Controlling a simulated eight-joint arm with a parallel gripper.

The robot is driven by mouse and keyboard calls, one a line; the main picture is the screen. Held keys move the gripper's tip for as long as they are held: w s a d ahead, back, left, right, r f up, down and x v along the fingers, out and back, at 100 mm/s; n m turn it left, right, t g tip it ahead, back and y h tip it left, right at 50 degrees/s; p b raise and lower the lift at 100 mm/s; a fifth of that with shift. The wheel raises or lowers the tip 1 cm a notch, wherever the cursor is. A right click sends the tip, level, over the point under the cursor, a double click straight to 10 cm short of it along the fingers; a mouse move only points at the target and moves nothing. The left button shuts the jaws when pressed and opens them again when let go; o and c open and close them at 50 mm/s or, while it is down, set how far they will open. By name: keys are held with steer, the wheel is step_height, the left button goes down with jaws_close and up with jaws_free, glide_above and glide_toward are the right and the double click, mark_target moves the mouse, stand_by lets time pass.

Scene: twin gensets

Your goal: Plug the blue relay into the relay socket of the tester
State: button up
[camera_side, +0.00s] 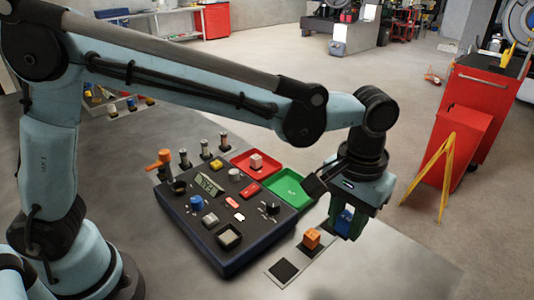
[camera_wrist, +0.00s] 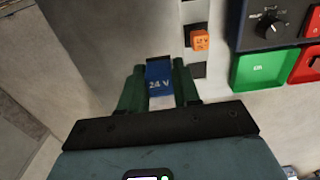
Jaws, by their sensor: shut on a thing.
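The blue relay (camera_side: 344,219), marked 24 V in the wrist view (camera_wrist: 159,80), is between the green fingers of my gripper (camera_side: 347,224). My gripper is shut on it, with a finger on either side, also in the wrist view (camera_wrist: 159,88).
An orange relay (camera_side: 311,238) stands on the pale strip beside the tester, with an empty dark square (camera_side: 284,269) nearer the camera. A green tray (camera_side: 286,187) and a red tray (camera_side: 257,163) lie behind the tester. Upright posts and an orange handle (camera_side: 159,160) rise along its back.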

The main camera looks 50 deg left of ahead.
steer(key=shift+s+a+r, duration=0.2)
steer(key=shift+s, duration=0.05)
steer(key=s+a+r, duration=0.2)
steer(key=s+a, duration=0.3)
steer(key=a, duration=0.4)
glide_toward(229, 238)
steer(key=shift+w, duration=0.25)
steer(key=shift+s+a+f, duration=0.15)
steer(key=shift+s+f, duration=0.05)
steer(key=shift+s, duration=0.05)
steer(key=shift+f, duration=1.9)
steer(key=shift+f, duration=1)
steer(key=o, duration=1.1)
